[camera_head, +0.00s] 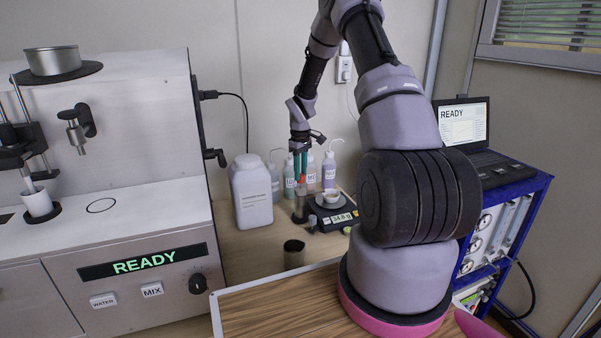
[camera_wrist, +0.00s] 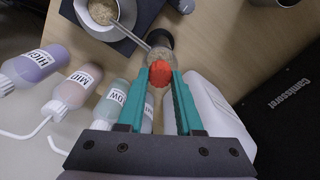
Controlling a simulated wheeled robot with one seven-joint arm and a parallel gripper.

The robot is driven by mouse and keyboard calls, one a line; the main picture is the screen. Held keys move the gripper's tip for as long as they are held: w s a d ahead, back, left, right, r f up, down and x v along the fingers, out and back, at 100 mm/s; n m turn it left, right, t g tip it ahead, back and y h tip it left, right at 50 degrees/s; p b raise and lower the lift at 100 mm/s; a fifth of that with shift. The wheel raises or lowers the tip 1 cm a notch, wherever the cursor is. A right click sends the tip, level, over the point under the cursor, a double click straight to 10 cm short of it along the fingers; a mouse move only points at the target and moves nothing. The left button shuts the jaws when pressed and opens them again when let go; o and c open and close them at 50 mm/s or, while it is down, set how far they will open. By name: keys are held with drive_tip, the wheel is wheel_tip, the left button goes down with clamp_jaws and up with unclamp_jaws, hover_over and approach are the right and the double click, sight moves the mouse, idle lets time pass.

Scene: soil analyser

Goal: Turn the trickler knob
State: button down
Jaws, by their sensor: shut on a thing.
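The trickler knob (camera_wrist: 160,73) is red and sits between the teal fingertips of my gripper (camera_wrist: 160,80) in the wrist view. My gripper is shut on it from above. Part of the trickler body (camera_wrist: 160,40) shows beyond the knob, with a thin tube running toward a small bowl of soil (camera_wrist: 103,12). In the head view my gripper (camera_head: 300,178) is over the upright trickler (camera_head: 299,205), beside the black scale (camera_head: 335,220). The scale's display reads about 34.8 g. The knob is mostly hidden by the fingers there.
Several labelled wash bottles (camera_head: 310,172) stand close behind the scale. A large white bottle (camera_head: 251,192) is just left of the trickler. A dark open cup (camera_head: 293,254) stands in front. The analyser (camera_head: 110,180) fills the left; its display reads READY.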

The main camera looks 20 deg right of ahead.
idle(0.4)
drive_tip(key=c, duration=0.6)
unclamp_jaws()
drive_tip(key=shift+o, duration=0.2)
wheel_tip(320, 180, up, 11)
